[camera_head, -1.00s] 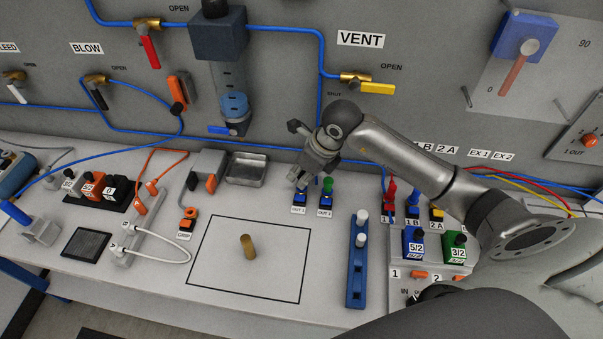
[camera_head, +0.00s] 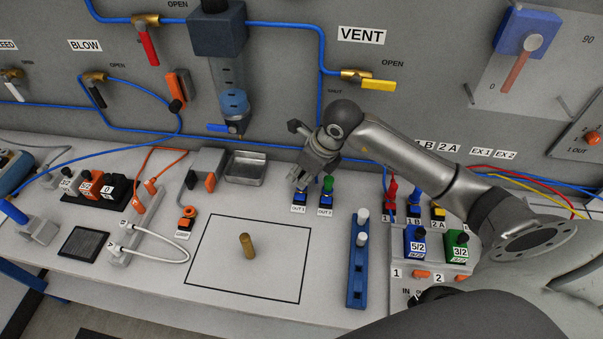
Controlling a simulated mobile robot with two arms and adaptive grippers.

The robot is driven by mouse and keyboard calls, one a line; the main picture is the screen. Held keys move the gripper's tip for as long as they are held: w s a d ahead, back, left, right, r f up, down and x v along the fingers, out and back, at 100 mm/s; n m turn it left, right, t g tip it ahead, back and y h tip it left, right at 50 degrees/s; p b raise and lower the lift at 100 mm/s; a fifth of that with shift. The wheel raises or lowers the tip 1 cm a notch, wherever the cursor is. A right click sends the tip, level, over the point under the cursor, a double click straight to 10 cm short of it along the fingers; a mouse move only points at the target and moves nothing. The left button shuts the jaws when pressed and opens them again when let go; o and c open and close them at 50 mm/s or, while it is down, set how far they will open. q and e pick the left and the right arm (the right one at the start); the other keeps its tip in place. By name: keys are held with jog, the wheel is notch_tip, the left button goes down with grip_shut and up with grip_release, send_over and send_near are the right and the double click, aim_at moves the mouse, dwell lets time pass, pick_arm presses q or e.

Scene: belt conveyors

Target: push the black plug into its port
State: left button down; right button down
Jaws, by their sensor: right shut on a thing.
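My right gripper (camera_head: 302,181) is shut just above the blue OUT 1 port (camera_head: 299,198) on the bench. A small dark piece, which looks like the black plug, is between its fingertips and is mostly hidden by them. I cannot tell how deep it sits in the port. My left gripper is not in view.
A green plug (camera_head: 327,184) stands upright in the OUT 2 port (camera_head: 325,200), close on the right. A blue rack (camera_head: 357,281) with white-topped pieces and a brass cylinder (camera_head: 247,245) stand nearer. A metal tray (camera_head: 245,168) lies to the left.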

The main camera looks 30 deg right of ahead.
aim_at(301, 174)
jog(key=shift+f+b, duration=0.35)
jog(key=shift+b, duration=0.1)
dwell(0.8)
jog(key=c, duration=1.3)
grip_release()
jog(key=o, duration=0.4)
jog(key=shift+r, duration=0.15)
jog(key=shift+r+p, duration=2.05)
jog(key=shift+r, duration=1.4)
